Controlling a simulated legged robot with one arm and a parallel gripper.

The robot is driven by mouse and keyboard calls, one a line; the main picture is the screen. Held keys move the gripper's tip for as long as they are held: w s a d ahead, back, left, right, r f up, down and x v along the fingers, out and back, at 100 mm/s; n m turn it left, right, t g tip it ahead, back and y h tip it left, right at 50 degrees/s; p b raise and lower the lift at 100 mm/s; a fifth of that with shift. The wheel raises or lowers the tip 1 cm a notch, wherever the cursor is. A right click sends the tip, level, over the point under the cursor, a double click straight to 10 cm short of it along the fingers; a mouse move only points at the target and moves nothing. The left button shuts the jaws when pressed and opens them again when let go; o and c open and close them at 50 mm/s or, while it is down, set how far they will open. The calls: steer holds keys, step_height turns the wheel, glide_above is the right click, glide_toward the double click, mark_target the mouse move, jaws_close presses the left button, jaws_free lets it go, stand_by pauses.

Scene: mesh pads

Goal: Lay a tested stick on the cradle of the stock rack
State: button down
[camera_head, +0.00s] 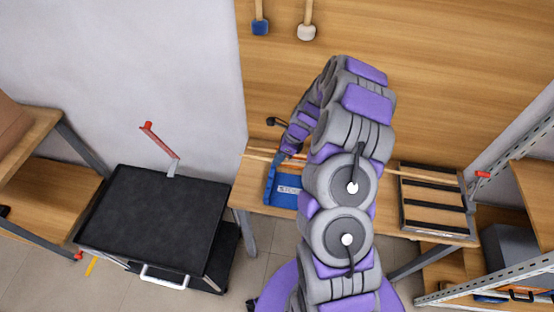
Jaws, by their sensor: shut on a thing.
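A thin pale wooden stick (262,153) runs left to right over the wooden bench at the back. My arm covers its middle. A similar pale length (425,176) shows to the right of my arm; I cannot tell if it is the same stick. My gripper (285,156) is at the far end of the purple and grey arm, shut on the stick above the blue tray; its fingertips are small and partly hidden. A wooden frame with dark crossbars (432,204) is at the right end of the bench, perhaps the stock rack. I cannot make out its cradle.
A blue labelled tray (285,190) is on the bench. A black-topped cart (150,215) with a red-tipped post (160,140) stands left. Shelving (515,255) stands right. Floor shows between cart and bench.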

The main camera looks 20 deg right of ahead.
step_height(320, 180, down, 5)
steer(key=b, duration=0.4)
steer(key=shift+a, duration=0.15)
steer(key=shift+s+a+f, duration=0.1)
steer(key=shift+f, duration=0.15)
steer(key=shift+d+f, duration=1.1)
steer(key=shift+d, duration=0.3)
steer(key=shift+a, duration=0.65)
steer(key=c, duration=1.4)
jaws_free()
steer(key=shift+a+r, duration=0.1)
steer(key=shift+a, duration=0.3)
steer(key=shift+o, duration=1.1)
steer(key=shift+d, duration=0.1)
steer(key=shift+o, duration=0.3)
steer(key=shift+d+r, duration=0.25)
steer(key=shift+d, duration=0.1)
steer(key=shift+o, duration=0.4)
steer(key=p+v, duration=0.2)
steer(key=v, duration=1.4)
steer(key=shift+r, duration=0.2)
steer(key=shift+d+r, duration=0.1)
steer(key=shift+d, duration=0.1)
